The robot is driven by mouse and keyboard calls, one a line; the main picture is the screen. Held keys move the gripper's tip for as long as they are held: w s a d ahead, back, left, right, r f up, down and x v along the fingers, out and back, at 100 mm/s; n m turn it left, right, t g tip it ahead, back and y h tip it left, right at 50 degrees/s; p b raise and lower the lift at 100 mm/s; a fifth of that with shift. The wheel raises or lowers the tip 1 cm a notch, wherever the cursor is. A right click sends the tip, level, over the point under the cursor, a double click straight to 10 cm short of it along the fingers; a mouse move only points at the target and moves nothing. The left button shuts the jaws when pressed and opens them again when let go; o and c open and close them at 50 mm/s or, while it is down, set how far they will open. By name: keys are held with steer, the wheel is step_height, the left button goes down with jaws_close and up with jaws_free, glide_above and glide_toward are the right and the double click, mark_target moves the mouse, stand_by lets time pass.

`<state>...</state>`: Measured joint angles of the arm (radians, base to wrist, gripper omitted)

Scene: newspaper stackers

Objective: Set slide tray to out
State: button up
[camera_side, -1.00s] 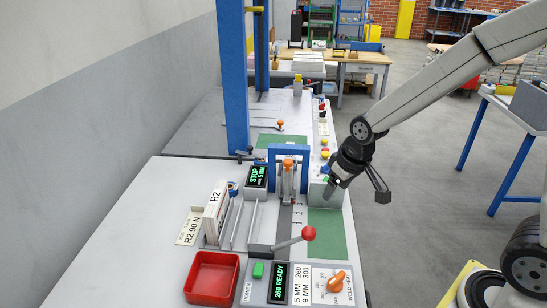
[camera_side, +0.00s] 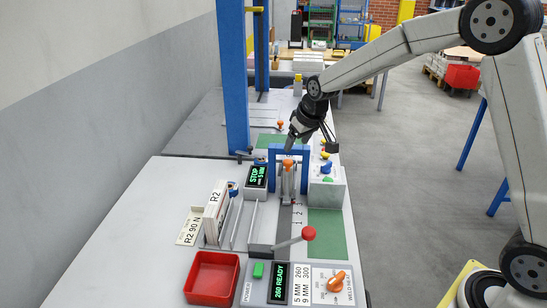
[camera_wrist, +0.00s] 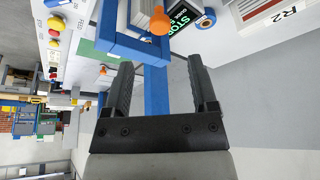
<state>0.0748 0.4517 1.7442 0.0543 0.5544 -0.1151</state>
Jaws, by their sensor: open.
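My gripper (camera_side: 290,143) is open and empty, above the top of the blue gate frame (camera_side: 289,150). In the wrist view the blue frame (camera_wrist: 155,90) shows between the two open fingers (camera_wrist: 160,62). An orange knob (camera_side: 288,163) on a grey upright slide part stands inside the frame, just below my gripper. It also shows past the fingertips in the wrist view (camera_wrist: 160,22). Another orange knob (camera_side: 281,124) sits on a rod farther back. No part is labelled as the slide tray, so I cannot tell which it is.
A tall blue post (camera_side: 233,80) stands left of my gripper. A white box (camera_side: 327,190) with coloured buttons is at the right.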

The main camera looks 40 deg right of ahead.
mark_target(288, 161)
steer(key=shift+x, duration=3.85)
jaws_close()
